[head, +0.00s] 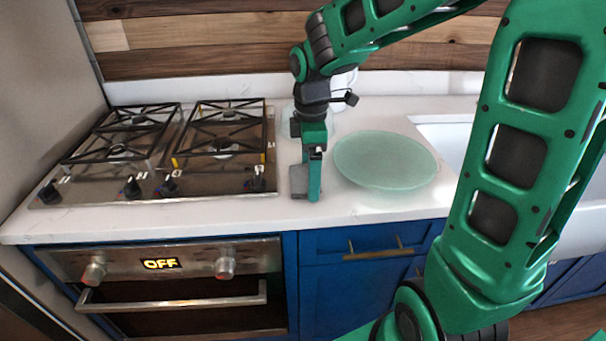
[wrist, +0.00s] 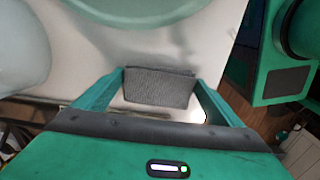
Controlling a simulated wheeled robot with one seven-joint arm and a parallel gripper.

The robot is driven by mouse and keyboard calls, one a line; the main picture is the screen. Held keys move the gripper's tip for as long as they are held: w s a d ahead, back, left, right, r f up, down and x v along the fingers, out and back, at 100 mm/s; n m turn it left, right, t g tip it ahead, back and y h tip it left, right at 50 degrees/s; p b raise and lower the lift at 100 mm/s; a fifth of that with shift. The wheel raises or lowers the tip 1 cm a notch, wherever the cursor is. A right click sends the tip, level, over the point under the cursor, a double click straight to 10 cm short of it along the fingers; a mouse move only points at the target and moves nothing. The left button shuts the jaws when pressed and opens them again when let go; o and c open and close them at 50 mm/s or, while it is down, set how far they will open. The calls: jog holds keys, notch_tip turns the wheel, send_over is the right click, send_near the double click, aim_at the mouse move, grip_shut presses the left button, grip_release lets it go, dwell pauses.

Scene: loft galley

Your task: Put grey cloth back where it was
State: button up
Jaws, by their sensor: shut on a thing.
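The grey cloth (wrist: 160,88) is a folded, ribbed piece between the two fingers of my gripper (wrist: 162,82) in the wrist view. The fingers are shut on its sides. In the head view my gripper (head: 306,184) points down over the counter strip between the stove and the green glass bowl. The cloth (head: 298,181) shows there as a small grey patch at the fingertips, close to the countertop. I cannot tell whether it touches the counter.
The wide green glass bowl (head: 386,162) stands just right of my gripper. The gas stove (head: 190,186) lies to the left. A white sink (head: 452,140) is at the right. Pale glassware stands behind my gripper. The counter's front edge (head: 320,218) is close.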

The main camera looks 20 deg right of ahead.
jog(key=shift+f, duration=0.25)
jog(key=shift+f, duration=0.1)
jog(key=o, duration=0.7)
notch_tip(320, 180, up, 12)
jog(key=shift+r, duration=0.15)
